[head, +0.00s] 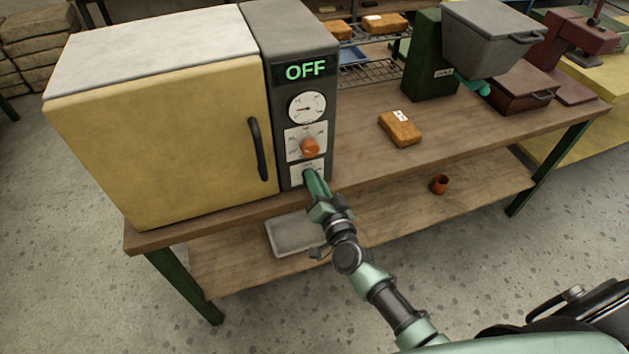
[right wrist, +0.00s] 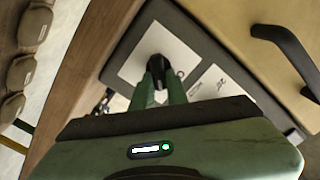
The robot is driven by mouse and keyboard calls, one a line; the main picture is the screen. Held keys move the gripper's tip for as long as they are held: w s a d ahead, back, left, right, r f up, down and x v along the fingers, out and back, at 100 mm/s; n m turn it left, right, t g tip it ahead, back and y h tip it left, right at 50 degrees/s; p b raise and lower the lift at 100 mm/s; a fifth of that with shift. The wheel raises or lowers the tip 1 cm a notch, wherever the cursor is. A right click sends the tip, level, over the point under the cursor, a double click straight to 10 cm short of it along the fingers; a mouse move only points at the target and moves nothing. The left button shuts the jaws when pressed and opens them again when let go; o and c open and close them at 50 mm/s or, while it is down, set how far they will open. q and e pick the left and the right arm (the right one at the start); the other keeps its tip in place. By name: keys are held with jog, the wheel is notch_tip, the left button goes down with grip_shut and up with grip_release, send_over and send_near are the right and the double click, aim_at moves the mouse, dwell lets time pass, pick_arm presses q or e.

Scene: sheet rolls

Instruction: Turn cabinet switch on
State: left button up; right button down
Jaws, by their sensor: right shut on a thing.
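The cabinet (head: 160,125) has a yellow door and a dark grey control panel (head: 285,40) on its right side. The panel's display (head: 305,70) reads OFF in green. Below it are a round gauge (head: 307,107) and an orange knob (head: 310,147). My right gripper (head: 313,178) is at the lowest white plate of the panel and covers most of it. In the right wrist view its fingers (right wrist: 160,88) are shut on the dark switch (right wrist: 157,65) in front of a white plate (right wrist: 178,45). The switch's exact position is hard to tell. My left gripper is not in view.
The cabinet stands on a wooden bench (head: 360,185) with a lower shelf. The door handle (head: 258,149) is left of the panel. A tan block (head: 400,128), a green machine with a grey hopper (head: 490,38) and a wire rack (head: 370,72) are to the right.

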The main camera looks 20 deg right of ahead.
jog(key=m, duration=0.3)
jog(key=m+b, duration=0.1)
jog(key=m, duration=0.2)
jog(key=f+m+b, duration=0.1)
jog(key=m, duration=0.1)
jog(key=shift+d+m, duration=0.15)
jog(key=shift+m, duration=0.25)
jog(key=shift+m+b, duration=0.3)
jog(key=c, duration=1.4)
grip_release()
jog(key=shift+r, duration=0.1)
jog(key=s, duration=0.7)
jog(key=shift+s+d+b, duration=0.15)
jog(key=shift+s+b, duration=0.25)
